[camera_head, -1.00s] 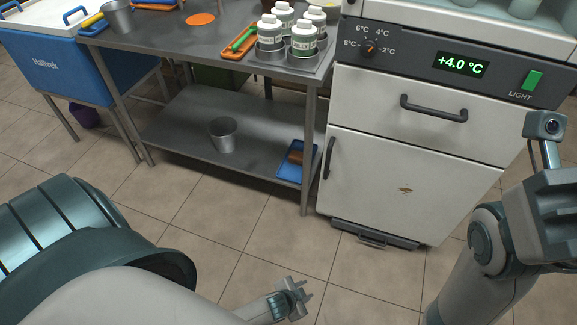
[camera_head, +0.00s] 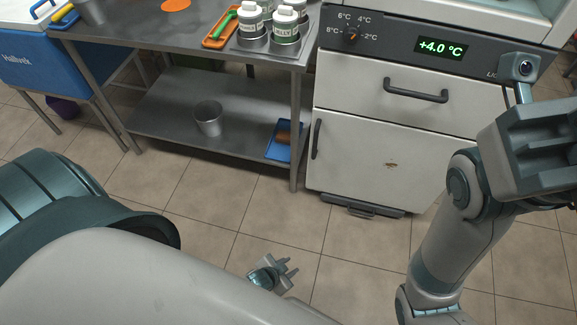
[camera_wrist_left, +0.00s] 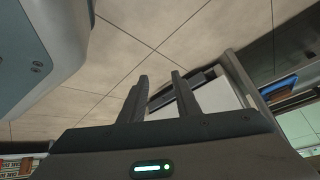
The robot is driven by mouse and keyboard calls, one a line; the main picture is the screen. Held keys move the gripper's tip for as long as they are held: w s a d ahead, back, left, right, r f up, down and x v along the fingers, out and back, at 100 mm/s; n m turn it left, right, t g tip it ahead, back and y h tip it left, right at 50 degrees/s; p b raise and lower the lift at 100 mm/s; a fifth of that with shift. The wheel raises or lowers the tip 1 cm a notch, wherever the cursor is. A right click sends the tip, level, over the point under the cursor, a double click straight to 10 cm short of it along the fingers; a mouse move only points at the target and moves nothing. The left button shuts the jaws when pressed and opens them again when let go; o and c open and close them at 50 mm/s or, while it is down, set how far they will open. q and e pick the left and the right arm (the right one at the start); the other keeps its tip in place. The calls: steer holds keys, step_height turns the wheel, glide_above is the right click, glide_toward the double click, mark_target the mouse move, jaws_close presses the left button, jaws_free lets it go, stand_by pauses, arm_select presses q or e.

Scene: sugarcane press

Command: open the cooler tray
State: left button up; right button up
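The white cooler (camera_head: 400,160) stands right of the steel table in the head view. A low dark grey tray (camera_head: 330,198) with a small handle (camera_head: 360,210) sits at its foot, near the floor, and looks shut. Above it are a closed door with an upright handle (camera_head: 316,139) and a closed drawer with a dark bar handle (camera_head: 415,91). My left gripper (camera_head: 293,268) is open and empty, low over the floor, left of and nearer than the tray. Its two separated fingers (camera_wrist_left: 160,76) show in the left wrist view. My right gripper (camera_head: 535,140) is raised at the right; its fingertips are not clear.
The steel table (camera_head: 150,45) has a lower shelf with a metal cup (camera_head: 208,118) and a blue tray (camera_head: 278,153). White jars (camera_head: 285,25) stand on top. A blue cooler box (camera_head: 35,80) is at the left. Tiled floor in front is clear.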

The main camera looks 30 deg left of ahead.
stand_by(0.3)
arm_select(q)
steer(key=w+d+f+m+t+h+b, duration=0.1)
steer(key=w+f+m+b, duration=0.4)
steer(key=b, duration=1)
steer(key=w+d+f+m+t+h+b, duration=0.1)
steer(key=w+f+m+t+h+b, duration=0.2)
steer(key=w+b, duration=0.9)
steer(key=w+d+f+m+t+h+b, duration=0.2)
steer(key=w+f+m+b, duration=0.6)
steer(key=b, duration=0.9)
steer(key=shift+w+d+f+m+t+h+b, duration=0.15)
steer(key=shift+w+f+m+t, duration=0.1)
steer(key=shift+f, duration=0.3)
steer(key=shift+w+a+f+m+t+h+b, duration=0.15)
steer(key=shift+w+f, duration=0.1)
steer(key=shift+f, duration=0.3)
steer(key=shift+w+d+m+b, duration=0.25)
steer(key=shift+m+b, duration=0.15)
steer(key=shift+b, duration=0.15)
steer(key=shift+r, duration=0.15)
steer(key=shift+w, duration=0.1)
